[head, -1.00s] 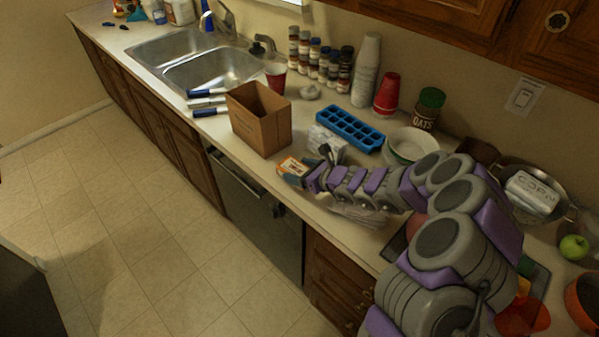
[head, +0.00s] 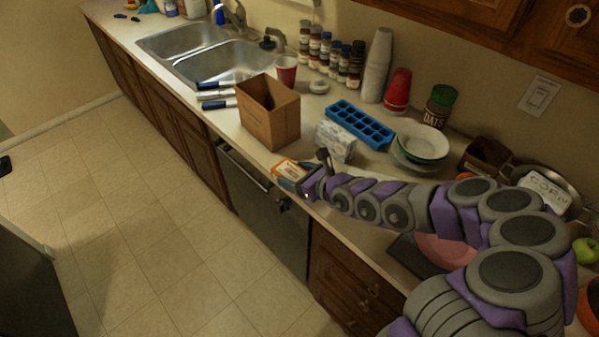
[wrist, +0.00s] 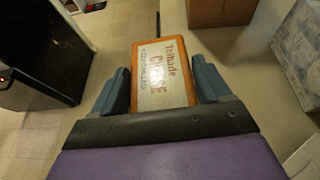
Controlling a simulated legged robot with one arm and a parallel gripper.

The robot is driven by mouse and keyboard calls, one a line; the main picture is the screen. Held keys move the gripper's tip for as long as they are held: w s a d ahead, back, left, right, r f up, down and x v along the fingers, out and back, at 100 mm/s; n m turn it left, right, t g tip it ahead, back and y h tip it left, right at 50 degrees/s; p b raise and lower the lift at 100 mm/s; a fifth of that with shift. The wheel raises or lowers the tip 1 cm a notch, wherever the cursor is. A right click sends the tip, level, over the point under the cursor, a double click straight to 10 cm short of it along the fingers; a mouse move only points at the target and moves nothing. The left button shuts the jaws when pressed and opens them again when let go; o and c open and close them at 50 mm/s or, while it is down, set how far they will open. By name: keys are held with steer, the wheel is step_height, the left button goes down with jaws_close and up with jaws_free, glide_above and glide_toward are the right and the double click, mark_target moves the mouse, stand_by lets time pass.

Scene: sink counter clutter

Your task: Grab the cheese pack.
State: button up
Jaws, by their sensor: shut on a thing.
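The cheese pack (wrist: 160,75) is an orange-edged box with a pale label reading "CHEESE". In the head view the cheese pack (head: 290,171) shows at the tip of my gripper (head: 303,182), near the counter's front edge. My gripper hides its near end there. I cannot tell whether the pack touches the counter or is lifted.
A cardboard box (head: 270,118) stands beyond the pack, with a white box (head: 336,140) to its right. A blue ice tray (head: 360,125) and bowls (head: 422,143) stand behind. The sink (head: 222,62) is farther left. Open floor (head: 150,200) lies before the counter.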

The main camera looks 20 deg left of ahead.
steer(key=s+a+b, duration=0.1)
steer(key=s+b, duration=0.2)
steer(key=s, duration=0.5)
steer(key=shift+s+a+r, duration=0.2)
steer(key=shift+a+r, duration=0.1)
steer(key=shift+a, duration=0.1)
